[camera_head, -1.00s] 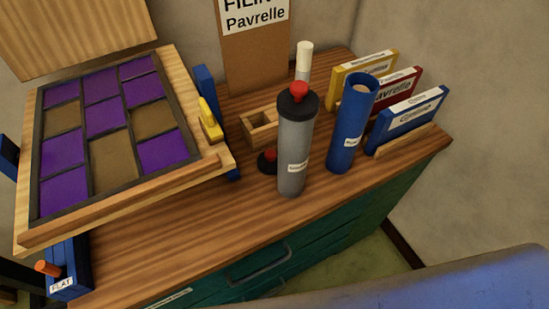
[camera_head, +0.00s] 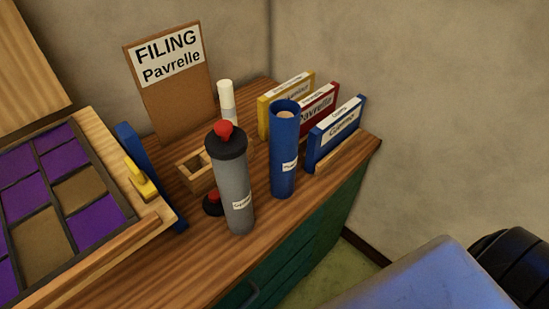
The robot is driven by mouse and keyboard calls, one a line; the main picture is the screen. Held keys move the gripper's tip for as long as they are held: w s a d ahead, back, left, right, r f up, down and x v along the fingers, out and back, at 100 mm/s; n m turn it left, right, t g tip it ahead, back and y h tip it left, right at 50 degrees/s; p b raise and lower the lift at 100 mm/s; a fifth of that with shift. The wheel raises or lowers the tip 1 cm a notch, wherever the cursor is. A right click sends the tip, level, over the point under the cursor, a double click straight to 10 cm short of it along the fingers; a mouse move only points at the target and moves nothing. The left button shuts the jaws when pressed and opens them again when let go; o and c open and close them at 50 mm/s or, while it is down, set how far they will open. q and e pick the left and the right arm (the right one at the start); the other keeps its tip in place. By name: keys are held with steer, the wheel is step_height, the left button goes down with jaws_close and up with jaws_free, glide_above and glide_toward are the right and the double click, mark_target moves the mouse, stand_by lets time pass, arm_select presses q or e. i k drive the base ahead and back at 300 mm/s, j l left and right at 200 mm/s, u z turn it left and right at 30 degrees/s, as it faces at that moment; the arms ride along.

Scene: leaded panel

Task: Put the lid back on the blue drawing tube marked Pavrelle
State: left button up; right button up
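A second black lid with a red knob (camera_head: 213,202) lies on the bench, partly behind the grey tube. Neither of my grippers is in view.
A wooden box (camera_head: 195,172), a white-capped cylinder (camera_head: 228,100) and a sign reading "FILING Pavrelle" (camera_head: 169,70) stand behind. Yellow (camera_head: 266,118), red (camera_head: 318,107) and blue (camera_head: 337,132) folders stand at right. The leaded panel (camera_head: 75,190) is at left. The bench front is bare.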

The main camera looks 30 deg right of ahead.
mark_target(284, 133)
steer(key=u, duration=2.3)
steer(key=k+l, duration=0.45)
steer(key=l, duration=0.15)
steer(key=k+l, duration=0.5)
steer(key=l, duration=0.1)
